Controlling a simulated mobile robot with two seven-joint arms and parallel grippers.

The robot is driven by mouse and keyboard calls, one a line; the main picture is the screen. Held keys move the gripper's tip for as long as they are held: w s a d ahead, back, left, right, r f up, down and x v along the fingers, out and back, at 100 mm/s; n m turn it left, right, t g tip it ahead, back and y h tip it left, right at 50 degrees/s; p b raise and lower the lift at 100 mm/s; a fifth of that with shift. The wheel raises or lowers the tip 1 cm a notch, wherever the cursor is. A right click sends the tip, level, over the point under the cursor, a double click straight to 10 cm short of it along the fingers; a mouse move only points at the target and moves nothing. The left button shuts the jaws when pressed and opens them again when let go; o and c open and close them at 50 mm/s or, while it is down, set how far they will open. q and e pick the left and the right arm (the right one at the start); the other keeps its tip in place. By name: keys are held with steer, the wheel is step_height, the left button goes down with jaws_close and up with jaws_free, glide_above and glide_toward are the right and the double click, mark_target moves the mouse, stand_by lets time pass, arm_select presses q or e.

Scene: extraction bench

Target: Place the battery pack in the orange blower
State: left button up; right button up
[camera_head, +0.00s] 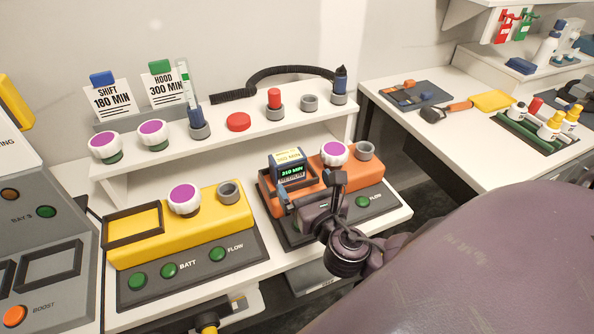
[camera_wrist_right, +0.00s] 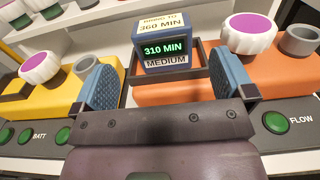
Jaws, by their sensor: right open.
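The battery pack (camera_head: 287,166) is a blue block with a green "310 MIN" display. It stands upright within the dark rectangular frame on the orange blower (camera_head: 368,194); how deep it sits is hard to tell. In the right wrist view the pack (camera_wrist_right: 165,48) reads "MEDIUM" below the display, and the frame's sides show beside it on the orange blower (camera_wrist_right: 180,95). My right gripper (camera_head: 312,191) is open in front of the pack. Its blue pads in the wrist view (camera_wrist_right: 166,82) are spread wide, left and right of the pack, apart from it. My left gripper is out of view.
A yellow blower (camera_head: 222,219) with an empty dark frame (camera_head: 133,225) stands to the left. A white shelf (camera_head: 240,147) behind holds caps, holders and cards. A grey charger-like unit (camera_head: 40,215) is at far left. A side bench (camera_head: 460,138) with tools is at right.

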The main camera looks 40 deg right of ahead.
steer(key=shift+v, duration=1)
